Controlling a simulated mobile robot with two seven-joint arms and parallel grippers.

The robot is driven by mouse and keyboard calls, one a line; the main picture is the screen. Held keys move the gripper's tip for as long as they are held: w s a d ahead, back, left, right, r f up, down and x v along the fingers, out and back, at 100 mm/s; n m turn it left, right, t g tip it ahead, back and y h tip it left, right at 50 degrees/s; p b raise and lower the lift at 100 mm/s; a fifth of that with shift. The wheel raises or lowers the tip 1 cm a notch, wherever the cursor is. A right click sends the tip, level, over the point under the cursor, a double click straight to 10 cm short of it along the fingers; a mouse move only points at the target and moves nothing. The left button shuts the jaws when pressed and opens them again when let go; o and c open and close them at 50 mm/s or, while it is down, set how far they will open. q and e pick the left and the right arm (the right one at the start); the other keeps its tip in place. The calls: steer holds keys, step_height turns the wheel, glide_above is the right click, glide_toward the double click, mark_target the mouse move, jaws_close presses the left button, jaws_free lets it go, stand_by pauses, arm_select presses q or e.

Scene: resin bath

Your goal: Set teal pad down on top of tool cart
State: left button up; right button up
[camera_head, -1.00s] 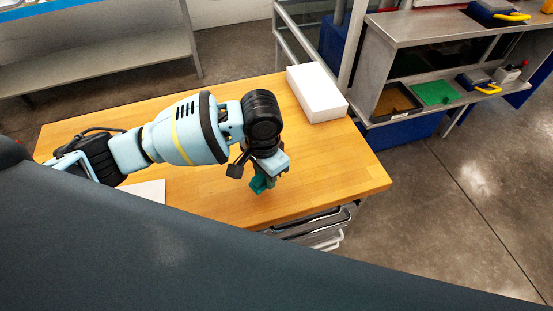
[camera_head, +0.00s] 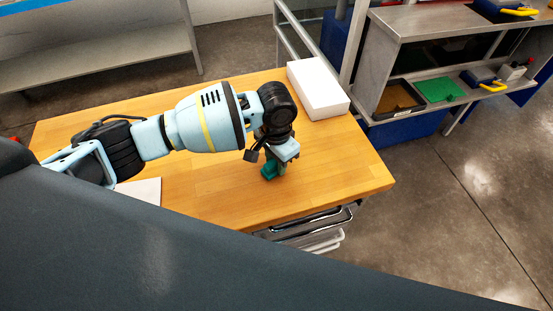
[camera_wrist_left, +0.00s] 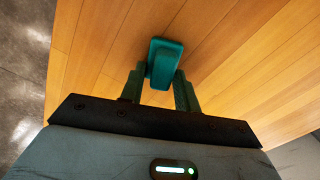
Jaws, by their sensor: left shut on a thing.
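The teal pad (camera_wrist_left: 165,62) is between the two fingers of my left gripper (camera_wrist_left: 158,88) in the left wrist view. In the head view the pad (camera_head: 268,171) shows below my left gripper (camera_head: 274,164), low over the wooden top of the tool cart (camera_head: 335,170). The left gripper is shut on the pad. I cannot tell whether the pad touches the cart top or hangs just above it. The cart top also fills much of the left wrist view (camera_wrist_left: 240,60). My right gripper is not in view.
A white box (camera_head: 318,88) stands at the cart's back right edge. A flat white sheet (camera_head: 142,190) lies at the left, partly hidden. A metal shelf (camera_head: 400,28) with trays stands beyond. The cart top right of the gripper is clear.

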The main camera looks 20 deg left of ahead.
arm_select(q)
steer(key=shift+f, duration=0.1)
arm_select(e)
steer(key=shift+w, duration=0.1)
arm_select(q)
steer(key=o, duration=1.1)
steer(key=shift+o, duration=0.2)
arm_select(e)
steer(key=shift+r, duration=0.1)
arm_select(q)
steer(key=shift+r, duration=0.3)
step_height(320, 180, up, 10)
steer(key=shift+r+p, duration=0.1)
steer(key=shift+p, duration=0.55)
steer(key=shift+r, duration=0.75)
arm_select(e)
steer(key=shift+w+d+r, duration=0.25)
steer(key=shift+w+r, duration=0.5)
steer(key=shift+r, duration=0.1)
